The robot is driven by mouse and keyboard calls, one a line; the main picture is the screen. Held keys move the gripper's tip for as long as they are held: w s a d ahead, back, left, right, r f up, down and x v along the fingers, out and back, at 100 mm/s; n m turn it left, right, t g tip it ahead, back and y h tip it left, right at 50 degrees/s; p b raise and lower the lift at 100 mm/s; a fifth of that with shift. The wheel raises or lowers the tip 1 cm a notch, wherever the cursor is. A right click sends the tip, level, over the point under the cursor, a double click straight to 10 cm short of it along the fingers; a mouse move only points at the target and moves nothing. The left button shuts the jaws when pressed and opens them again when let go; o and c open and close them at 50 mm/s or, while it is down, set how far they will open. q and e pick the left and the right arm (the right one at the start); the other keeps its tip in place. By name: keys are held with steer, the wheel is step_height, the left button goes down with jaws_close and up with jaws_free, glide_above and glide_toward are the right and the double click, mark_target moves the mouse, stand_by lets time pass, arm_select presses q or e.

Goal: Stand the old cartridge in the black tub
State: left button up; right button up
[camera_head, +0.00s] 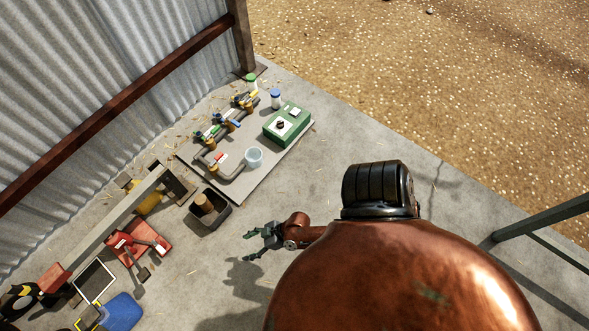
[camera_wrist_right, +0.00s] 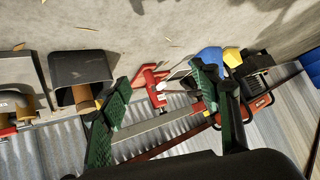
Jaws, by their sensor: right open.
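The black tub (camera_head: 215,222) stands on the concrete floor in front of the board with pipes. A brown cylinder that looks like the old cartridge (camera_head: 203,203) is inside it, its upper part showing above the rim; its lower end is hidden. The tub (camera_wrist_right: 80,64) and the brown cartridge (camera_wrist_right: 83,98) also show at the left of the right wrist view. My right gripper (camera_head: 247,246) is open and empty, to the lower right of the tub and apart from it. Its two green fingers (camera_wrist_right: 160,88) are spread with nothing between them. My left gripper is not in view.
A board (camera_head: 262,178) holds pipes, a clear cup (camera_head: 254,157), a green box (camera_head: 286,125) and a blue-lidded jar (camera_head: 275,98). A red tool (camera_head: 127,246), a tablet-like panel (camera_head: 94,280) and a blue item (camera_head: 122,312) lie at lower left. Floor around my right gripper is clear.

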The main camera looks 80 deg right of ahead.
steer(key=s+a+r+g, duration=0.1)
steer(key=s+r+g, duration=0.1)
steer(key=s, duration=0.5)
steer(key=s+a+r+g, duration=0.1)
steer(key=s+r+g, duration=0.1)
steer(key=s+r, duration=0.2)
steer(key=s+a+r+g+h, duration=0.1)
steer(key=s+r, duration=0.3)
steer(key=s, duration=0.6)
steer(key=shift+a+m+g, duration=0.2)
steer(key=shift+m+g, duration=0.1)
steer(key=shift+g, duration=0.2)
steer(key=shift+r, duration=0.1)
steer(key=shift+c, duration=0.4)
